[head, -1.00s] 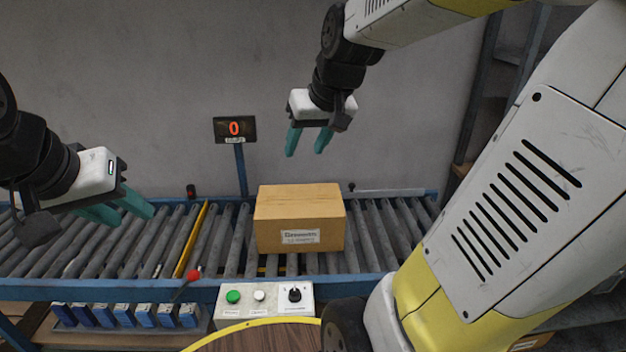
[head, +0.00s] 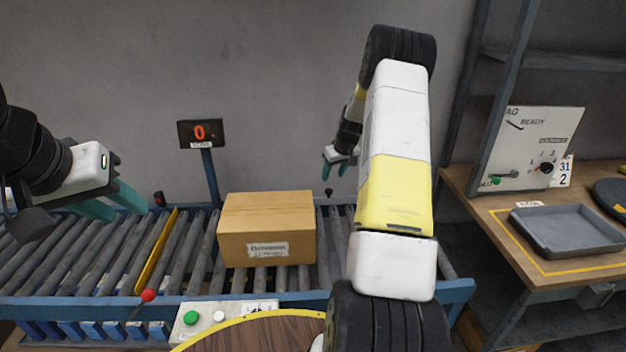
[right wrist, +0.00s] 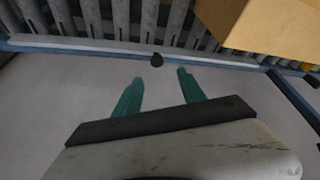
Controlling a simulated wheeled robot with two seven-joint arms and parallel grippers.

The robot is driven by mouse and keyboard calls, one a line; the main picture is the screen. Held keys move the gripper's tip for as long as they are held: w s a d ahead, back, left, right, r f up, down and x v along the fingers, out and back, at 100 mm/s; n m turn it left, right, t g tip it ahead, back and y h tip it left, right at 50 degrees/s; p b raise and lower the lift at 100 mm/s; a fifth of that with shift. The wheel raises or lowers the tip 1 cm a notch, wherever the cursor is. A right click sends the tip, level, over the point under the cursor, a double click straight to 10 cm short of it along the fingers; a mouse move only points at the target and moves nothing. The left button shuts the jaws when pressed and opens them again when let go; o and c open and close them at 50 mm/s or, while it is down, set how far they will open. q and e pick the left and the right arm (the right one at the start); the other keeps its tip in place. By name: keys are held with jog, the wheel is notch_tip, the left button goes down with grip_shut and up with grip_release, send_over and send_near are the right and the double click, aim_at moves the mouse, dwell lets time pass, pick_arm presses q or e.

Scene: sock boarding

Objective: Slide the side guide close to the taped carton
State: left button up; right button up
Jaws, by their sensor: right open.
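The taped carton (head: 266,228), a closed brown box, sits on the roller conveyor; its corner shows in the right wrist view (right wrist: 262,28). A pale rail, which looks like the side guide (right wrist: 85,47), runs along the conveyor's far edge with a black knob (right wrist: 157,60); the knob also shows in the head view (head: 329,191). My right gripper (head: 340,172) is open and empty behind the far edge; in the right wrist view its fingertips (right wrist: 160,77) point toward the knob, apart from it. My left gripper (head: 130,212) is open and empty over the left rollers.
A yellow bar (head: 157,250) crosses the rollers left of the carton, with a red knob (head: 148,295) in front. A display (head: 203,133) reads 0 on a post behind. A button box (head: 205,318) stands in front. A bench with a grey tray (head: 566,229) is at right.

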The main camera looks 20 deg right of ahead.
aim_at(329, 190)
jog(key=x, duration=0.9)
jog(key=shift+s+d+f, duration=0.1)
jog(key=shift+d+f, duration=0.05)
jog(key=shift+d, duration=0.2)
grip_shut()
dwell(1.0)
